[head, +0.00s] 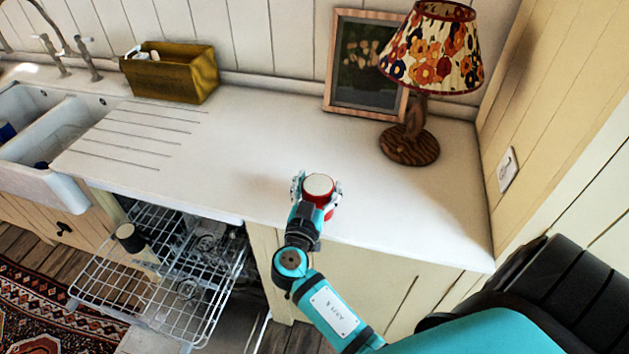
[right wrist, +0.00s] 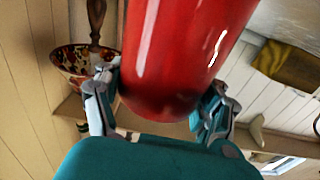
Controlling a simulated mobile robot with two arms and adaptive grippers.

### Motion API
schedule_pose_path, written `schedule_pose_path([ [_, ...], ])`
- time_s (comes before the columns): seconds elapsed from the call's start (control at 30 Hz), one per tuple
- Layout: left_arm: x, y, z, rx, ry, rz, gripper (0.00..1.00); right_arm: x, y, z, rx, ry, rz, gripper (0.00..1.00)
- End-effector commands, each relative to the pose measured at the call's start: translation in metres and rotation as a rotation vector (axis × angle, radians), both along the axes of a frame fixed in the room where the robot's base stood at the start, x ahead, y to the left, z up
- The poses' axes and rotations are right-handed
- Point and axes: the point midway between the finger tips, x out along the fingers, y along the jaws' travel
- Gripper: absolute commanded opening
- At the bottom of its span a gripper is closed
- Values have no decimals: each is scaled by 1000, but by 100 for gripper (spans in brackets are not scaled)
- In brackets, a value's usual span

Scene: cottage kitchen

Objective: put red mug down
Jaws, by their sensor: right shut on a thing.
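The red mug (head: 320,186) shows a pale round top and red side over the front part of the white counter (head: 255,150) in the head view. My right gripper (head: 317,188) is shut on it, with a finger on each side. In the right wrist view the glossy red mug (right wrist: 180,55) fills the middle between the two fingers (right wrist: 158,105). I cannot tell whether its base touches the counter. My left gripper is not in view.
A flowered lamp (head: 432,60) and a framed picture (head: 362,65) stand at the back right. A yellow-brown box (head: 172,75) and the sink (head: 45,120) are at left. An open dishwasher rack (head: 160,275) sticks out below. Counter around the mug is clear.

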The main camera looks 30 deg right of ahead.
Motion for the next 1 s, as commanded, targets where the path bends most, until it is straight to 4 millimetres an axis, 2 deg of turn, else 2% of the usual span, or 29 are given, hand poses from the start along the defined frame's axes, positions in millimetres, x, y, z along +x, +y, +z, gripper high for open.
schedule_pose_path([
  [0.23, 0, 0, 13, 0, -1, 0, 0, 26, -6, 2, -4, -2, 1, 20],
  [0.4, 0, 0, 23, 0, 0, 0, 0, 25, -6, -25, -5, 4, 0, 20],
  [0.47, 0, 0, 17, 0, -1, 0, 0, 25, -6, -33, -3, 0, 1, 20],
  [0.73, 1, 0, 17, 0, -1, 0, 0, 24, -6, -34, -2, -1, 1, 20],
  [0.93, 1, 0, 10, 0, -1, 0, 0, 24, -6, -38, -2, -1, 1, 20],
  [0.97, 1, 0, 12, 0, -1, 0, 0, 24, -6, -37, -1, 1, 1, 75],
  [1.0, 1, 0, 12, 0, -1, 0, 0, 24, -6, -37, -1, 1, 1, 80],
])
